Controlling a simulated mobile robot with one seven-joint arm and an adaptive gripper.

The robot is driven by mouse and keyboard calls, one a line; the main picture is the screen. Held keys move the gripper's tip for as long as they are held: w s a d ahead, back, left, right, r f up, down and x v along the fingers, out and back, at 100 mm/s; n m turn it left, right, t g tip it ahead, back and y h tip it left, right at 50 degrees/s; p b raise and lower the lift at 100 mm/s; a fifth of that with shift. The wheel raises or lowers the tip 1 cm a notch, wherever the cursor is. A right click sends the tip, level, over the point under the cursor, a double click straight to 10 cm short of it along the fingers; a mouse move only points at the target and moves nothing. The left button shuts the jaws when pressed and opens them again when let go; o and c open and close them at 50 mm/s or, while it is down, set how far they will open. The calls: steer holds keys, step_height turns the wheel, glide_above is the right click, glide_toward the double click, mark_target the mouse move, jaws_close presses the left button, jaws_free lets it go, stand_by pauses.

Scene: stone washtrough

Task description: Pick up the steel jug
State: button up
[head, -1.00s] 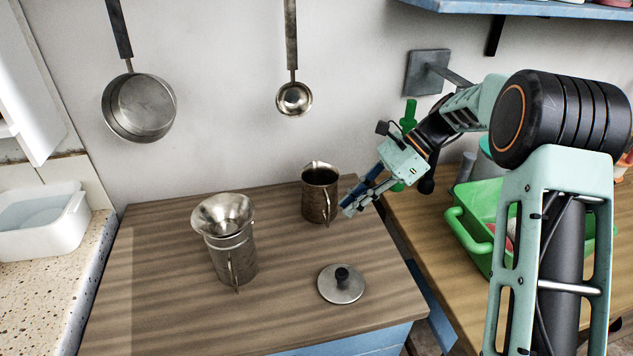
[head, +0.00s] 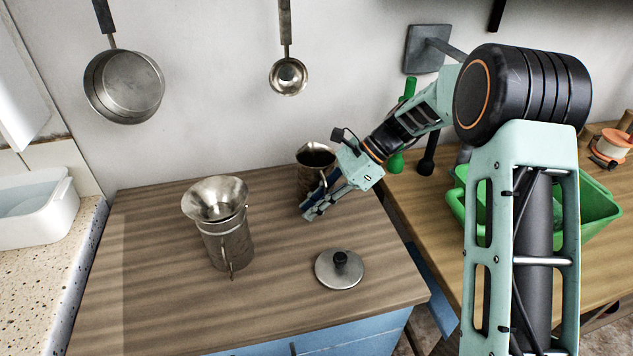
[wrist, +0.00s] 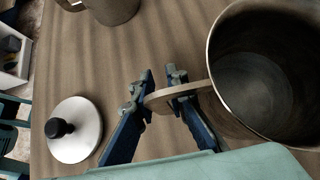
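The steel jug (head: 307,181) stands upright at the back right of the wooden counter, partly hidden behind my gripper. It is open-topped and dark inside. In the wrist view, its wide mouth (wrist: 258,92) fills the right side and its handle points left. My gripper (head: 308,211) is at the jug's handle side, low over the counter. In the wrist view, my gripper (wrist: 160,76) has its two blue fingers apart with the handle between them. The right finger passes under the handle, between its outer end and the jug's body; contact cannot be told.
A second steel vessel (head: 228,243) with a funnel-like top stands at left. A round lid (head: 340,269) with a black knob lies in front. A green bin (head: 600,215) is on the right table. A pan (head: 124,86) and ladle (head: 288,76) hang behind. Counter centre is clear.

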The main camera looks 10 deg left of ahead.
steer(key=shift+x, duration=0.8)
jaws_close()
steer(key=shift+r, duration=0.1)
